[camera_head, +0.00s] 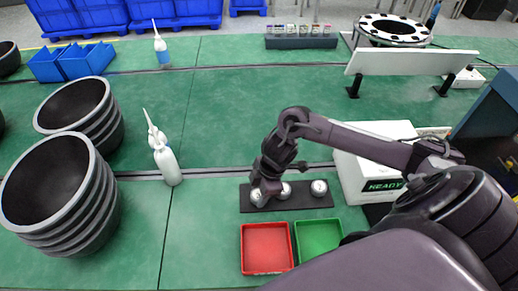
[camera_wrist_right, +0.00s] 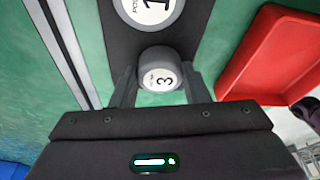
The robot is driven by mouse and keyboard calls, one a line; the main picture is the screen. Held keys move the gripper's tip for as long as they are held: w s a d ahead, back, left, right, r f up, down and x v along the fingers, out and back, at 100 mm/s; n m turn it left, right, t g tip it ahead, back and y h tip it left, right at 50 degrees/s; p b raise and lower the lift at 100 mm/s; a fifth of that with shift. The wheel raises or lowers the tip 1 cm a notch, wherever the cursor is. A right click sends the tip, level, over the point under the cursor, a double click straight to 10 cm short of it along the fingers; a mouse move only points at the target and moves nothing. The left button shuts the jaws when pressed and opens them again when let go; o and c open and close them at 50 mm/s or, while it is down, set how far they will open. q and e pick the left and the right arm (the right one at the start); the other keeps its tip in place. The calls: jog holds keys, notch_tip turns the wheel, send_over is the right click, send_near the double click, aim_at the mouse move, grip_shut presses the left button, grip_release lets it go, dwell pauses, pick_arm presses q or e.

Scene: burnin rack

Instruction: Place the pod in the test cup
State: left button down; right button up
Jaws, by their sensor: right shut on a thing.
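The pod marked 3 (camera_wrist_right: 162,78) is a pale, round-topped grey cylinder between the fingers of my right gripper (camera_wrist_right: 160,88). In the head view, my right gripper (camera_head: 268,178) points down at the left end of a dark rack strip (camera_head: 302,203), shut on that pod (camera_head: 257,198). I cannot tell whether the pod is raised off the strip. A second pod (camera_head: 285,190) and a third (camera_head: 319,188) sit on the strip to its right. The pod marked 1 (camera_wrist_right: 148,8) shows beyond in the wrist view. I cannot make out a test cup. My left gripper is out of view.
A red tray (camera_head: 266,248) and a green tray (camera_head: 318,240) lie in front of the strip. A white box with a READY display (camera_head: 382,185) stands to the right, behind my right arm. White bottles (camera_head: 166,160) and black bowls (camera_head: 60,195) are left.

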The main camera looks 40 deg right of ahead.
aim_at(257, 194)
jog(key=shift+w+r, duration=0.1)
jog(key=shift+r, duration=0.55)
notch_tip(257, 194, up, 6)
jog(key=shift+f, duration=0.25)
notch_tip(257, 194, up, 13)
jog(key=p, duration=0.4)
jog(key=shift+p, duration=0.35)
jog(key=shift+a+r, duration=0.1)
jog(key=w+a+m+t+h+b, duration=0.2)
jog(key=w+a+m+b, duration=0.3)
jog(key=m, duration=0.9)
jog(key=shift+w+a+r+h, duration=0.35)
jog(key=shift+a+r+h, duration=0.1)
jog(key=shift+a, duration=0.35)
